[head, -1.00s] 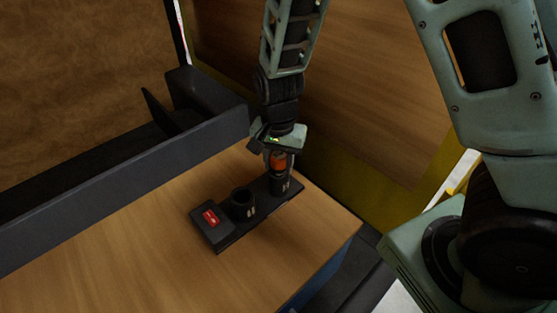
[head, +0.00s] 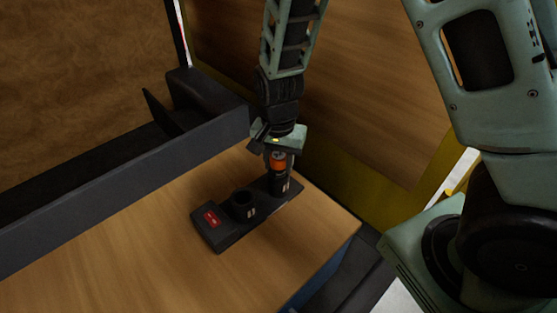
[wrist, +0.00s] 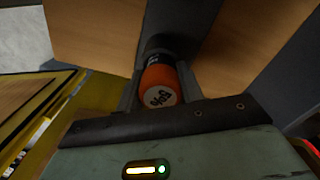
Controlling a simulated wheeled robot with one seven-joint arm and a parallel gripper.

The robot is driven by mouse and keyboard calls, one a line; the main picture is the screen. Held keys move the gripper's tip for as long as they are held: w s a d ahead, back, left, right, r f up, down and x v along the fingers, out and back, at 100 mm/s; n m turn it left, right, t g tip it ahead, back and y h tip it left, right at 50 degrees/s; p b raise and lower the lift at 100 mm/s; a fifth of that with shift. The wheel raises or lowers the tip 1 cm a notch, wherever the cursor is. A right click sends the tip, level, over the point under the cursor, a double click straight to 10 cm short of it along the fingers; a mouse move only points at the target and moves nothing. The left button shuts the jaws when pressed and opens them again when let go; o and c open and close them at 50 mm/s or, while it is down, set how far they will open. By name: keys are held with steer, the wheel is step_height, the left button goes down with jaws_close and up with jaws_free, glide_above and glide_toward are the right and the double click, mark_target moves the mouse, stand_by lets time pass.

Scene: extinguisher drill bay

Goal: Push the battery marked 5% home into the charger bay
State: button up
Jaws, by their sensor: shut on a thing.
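The battery (head: 278,161) has an orange upper part and stands upright over the right-hand bay of the black charger (head: 228,240). In the wrist view the battery (wrist: 160,84) shows a white end cap with a dark mark, turned over, that seems to read 5%. My gripper (head: 278,158) points down from above, with its fingers on either side of the orange part, shut on it. The battery's lower end is in line with the right bay (head: 279,186); how deep it sits is hard to tell. The middle bay (head: 241,204) looks empty.
A red display (head: 211,218) is on the charger's left end. The charger lies on a wooden bench top (head: 130,255), clear to its left and front. A dark rail (head: 130,165) runs behind, and a wood panel with a yellow border (head: 365,130) stands at the right.

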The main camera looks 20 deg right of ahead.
steer(key=shift+f, duration=0.3)
steer(key=o, duration=1.1)
steer(key=shift+o, duration=0.2)
step_height(320, 180, up, 17)
steer(key=b, duration=0.2)
steer(key=shift+r, duration=0.2)
